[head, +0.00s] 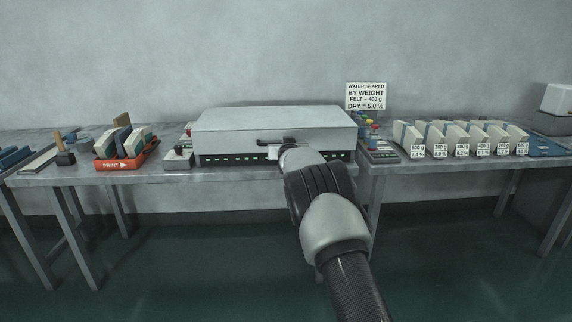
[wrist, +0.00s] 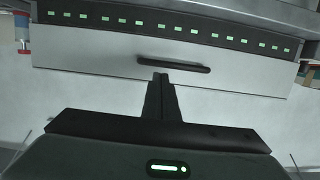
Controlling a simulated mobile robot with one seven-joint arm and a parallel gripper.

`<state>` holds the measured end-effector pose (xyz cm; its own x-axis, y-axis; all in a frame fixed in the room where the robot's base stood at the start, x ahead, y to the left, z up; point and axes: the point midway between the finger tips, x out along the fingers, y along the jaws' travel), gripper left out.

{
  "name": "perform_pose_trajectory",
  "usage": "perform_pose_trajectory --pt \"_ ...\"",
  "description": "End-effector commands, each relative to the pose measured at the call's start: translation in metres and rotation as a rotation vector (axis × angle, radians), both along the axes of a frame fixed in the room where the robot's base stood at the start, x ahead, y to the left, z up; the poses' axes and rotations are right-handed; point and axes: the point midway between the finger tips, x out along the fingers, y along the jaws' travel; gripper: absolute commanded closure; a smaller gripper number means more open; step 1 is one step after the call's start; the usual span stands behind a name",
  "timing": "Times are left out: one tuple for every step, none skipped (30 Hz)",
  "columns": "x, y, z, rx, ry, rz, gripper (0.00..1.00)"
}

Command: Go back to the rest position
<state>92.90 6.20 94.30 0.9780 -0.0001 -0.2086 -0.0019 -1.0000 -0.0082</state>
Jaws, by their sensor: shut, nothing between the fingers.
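My gripper (wrist: 161,80) is shut and empty in the wrist view, its fingers together just short of a dark handle (wrist: 173,64). The handle is on the pale lid of a long grey machine (head: 280,122), which also shows in the wrist view (wrist: 105,48). In the head view my arm reaches forward to the front of the machine, and its wrist hides part of the machine's front. The fingertips are hard to make out there. I cannot tell whether they touch the handle. The lid looks closed.
A red tray (head: 126,162) with upright slabs stands on the left bench. Right of the machine are a small scale (head: 381,155) and a row of labelled pale blocks (head: 455,141). A white sign (head: 366,97) is behind. The floor (head: 200,265) before the benches is clear.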

Motion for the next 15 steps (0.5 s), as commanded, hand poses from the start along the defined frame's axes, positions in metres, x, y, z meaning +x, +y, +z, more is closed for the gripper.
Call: perform_pose_trajectory --pt "-0.007 0.0 -0.007 0.0 0.001 0.0 1.0" --pt "-0.011 0.0 -0.011 0.0 0.0 0.0 1.0" --pt "-0.016 0.0 -0.017 0.0 -0.001 0.0 1.0" --pt "-0.02 0.0 -0.022 0.0 -0.002 0.0 1.0" --pt "-0.023 0.0 -0.026 0.0 -0.003 0.0 1.0" --pt "-0.028 0.0 -0.031 0.0 -0.003 0.0 1.0" --pt "-0.031 0.001 -0.035 0.0 -0.004 0.0 1.0" --pt "-0.033 0.0 -0.039 -0.001 -0.004 0.0 1.0" --pt "-0.036 0.0 -0.042 -0.001 -0.006 0.0 1.0" --pt "-0.038 0.0 -0.045 -0.001 -0.005 0.0 1.0" --pt "-0.04 0.0 -0.047 -0.001 -0.007 0.0 1.0" --pt "-0.041 0.0 -0.049 -0.001 -0.007 0.0 1.0" --pt "-0.043 0.0 -0.049 -0.001 -0.006 0.0 1.0" --pt "-0.044 -0.001 -0.048 0.0 -0.005 -0.001 1.0" --pt "-0.047 -0.003 -0.043 0.001 -0.001 -0.003 1.0"
